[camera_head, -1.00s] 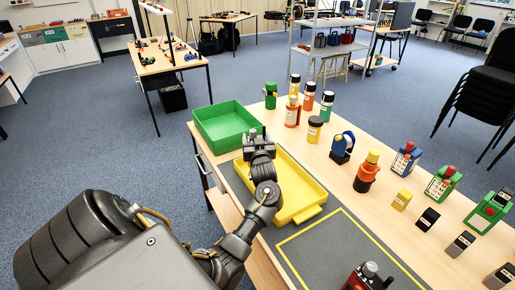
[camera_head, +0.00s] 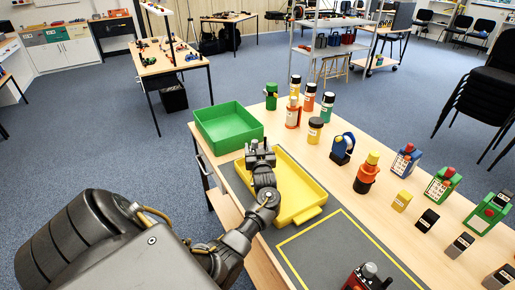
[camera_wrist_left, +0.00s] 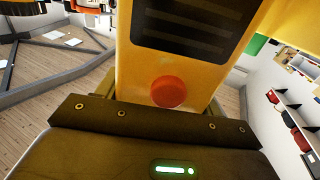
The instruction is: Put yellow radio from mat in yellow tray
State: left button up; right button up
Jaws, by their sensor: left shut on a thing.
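The yellow radio (camera_wrist_left: 140,75), with a dark slotted panel and a round red button, fills the middle of the left wrist view, held close to the gripper's palm. In the head view I cannot make it out apart from the gripper and tray. My left gripper (camera_head: 260,155) is shut on it, over the far left part of the yellow tray (camera_head: 312,190). I cannot tell whether the radio touches the tray. The grey mat (camera_head: 345,250) with a yellow outline lies in front of the tray. My right gripper is not in view.
A green tray (camera_head: 228,128) stands just beyond the yellow one. A red device with a black knob (camera_head: 367,278) is at the mat's near edge. Bottles, a blue device (camera_head: 342,148), an orange one (camera_head: 367,173) and several small blocks stand to the right.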

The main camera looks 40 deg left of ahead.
pick_arm(q)
jog(key=shift+f, duration=0.2)
jog(key=o, duration=1.1)
jog(key=shift+o, duration=0.2)
jog(key=shift+r, duration=0.1)
jog(key=shift+r, duration=0.25)
jog(key=v, duration=0.7)
jog(key=shift+d+b, duration=0.2)
jog(key=shift+b, duration=0.2)
jog(key=shift+s, duration=0.1)
